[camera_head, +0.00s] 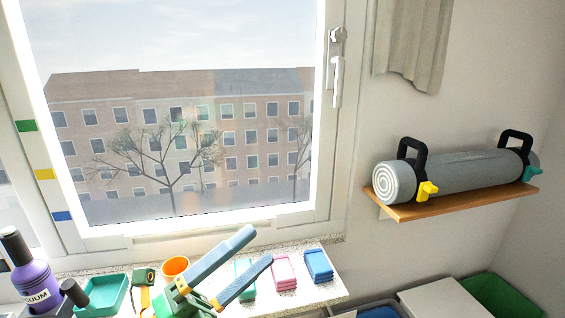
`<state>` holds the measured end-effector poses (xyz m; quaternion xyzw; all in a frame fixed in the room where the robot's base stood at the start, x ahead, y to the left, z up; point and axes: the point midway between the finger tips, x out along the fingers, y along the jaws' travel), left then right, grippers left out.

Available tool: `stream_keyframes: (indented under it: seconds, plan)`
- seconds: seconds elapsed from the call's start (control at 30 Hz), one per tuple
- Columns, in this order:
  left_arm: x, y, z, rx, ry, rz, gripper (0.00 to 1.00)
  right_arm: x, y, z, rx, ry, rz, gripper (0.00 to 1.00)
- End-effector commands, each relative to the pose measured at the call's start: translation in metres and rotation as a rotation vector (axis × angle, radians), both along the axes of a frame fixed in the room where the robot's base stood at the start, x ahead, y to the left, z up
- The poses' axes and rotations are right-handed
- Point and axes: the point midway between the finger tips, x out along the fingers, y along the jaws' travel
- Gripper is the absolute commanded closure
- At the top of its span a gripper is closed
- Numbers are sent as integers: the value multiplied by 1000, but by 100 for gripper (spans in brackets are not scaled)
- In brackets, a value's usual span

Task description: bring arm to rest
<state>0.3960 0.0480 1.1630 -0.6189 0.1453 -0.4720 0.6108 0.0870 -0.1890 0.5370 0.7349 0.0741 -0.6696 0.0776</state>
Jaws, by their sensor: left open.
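My left gripper (254,249) is at the bottom centre, in front of the windowsill. The green body behind the fingers shows at the bottom edge, and the rest of my left arm is mostly out of the picture. The fingers overlap the sill items in the picture; I cannot tell whether they touch any. My right gripper is not in view.
The sill (327,290) holds a purple vacuum bottle (36,283), teal tray (101,296), orange cup (175,266), and green, pink (284,272) and blue (318,265) stacks. A wooden wall shelf (470,203) carries a rolled grey mat (462,174). Bins stand lower right.

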Motion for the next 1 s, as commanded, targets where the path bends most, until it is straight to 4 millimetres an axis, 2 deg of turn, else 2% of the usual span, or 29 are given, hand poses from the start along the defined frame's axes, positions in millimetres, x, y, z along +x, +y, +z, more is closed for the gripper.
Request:
stream_keyframes:
  seconds: [0.03, 0.07, 0.1, 0.13, 0.17, 0.2, 0.27, 0.3, 0.4, 0.5, 0.6, 0.7, 0.73, 0.87, 1.0]
  plan:
    - [17, 29, -1, -245, 148, 117, 0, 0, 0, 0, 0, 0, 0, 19]
    - [30, 54, -10, -397, 265, 213, 0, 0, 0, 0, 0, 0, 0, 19]
    - [43, 87, -38, -570, 433, 347, 0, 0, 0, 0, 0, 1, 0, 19]
    - [48, 106, -63, -669, 554, 439, 0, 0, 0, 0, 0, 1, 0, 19]
    - [48, 122, -90, -747, 669, 525, 0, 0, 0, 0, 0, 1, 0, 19]
    - [43, 137, -127, -829, 820, 627, 0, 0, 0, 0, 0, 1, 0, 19]
    - [27, 151, -179, -910, 1026, 762, 0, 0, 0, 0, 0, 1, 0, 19]
    - [13, 154, -209, -946, 1150, 837, 0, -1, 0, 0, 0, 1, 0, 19]
    - [-29, 154, -268, -988, 1420, 988, 0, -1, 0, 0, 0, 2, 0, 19]
    - [-74, 146, -309, -991, 1653, 1102, 0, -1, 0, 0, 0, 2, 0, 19]
    - [-119, 134, -337, -968, 1865, 1191, 0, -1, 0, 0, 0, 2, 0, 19]
    - [-165, 119, -354, -926, 2067, 1262, 0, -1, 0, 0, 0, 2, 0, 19]
    - [-170, 117, -362, -914, 2100, 1275, 0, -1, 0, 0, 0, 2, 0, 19]
    - [-163, 117, -412, -894, 2111, 1297, 0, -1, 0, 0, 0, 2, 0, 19]
    - [-169, 117, -469, -869, 2135, 1320, 0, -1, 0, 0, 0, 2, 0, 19]
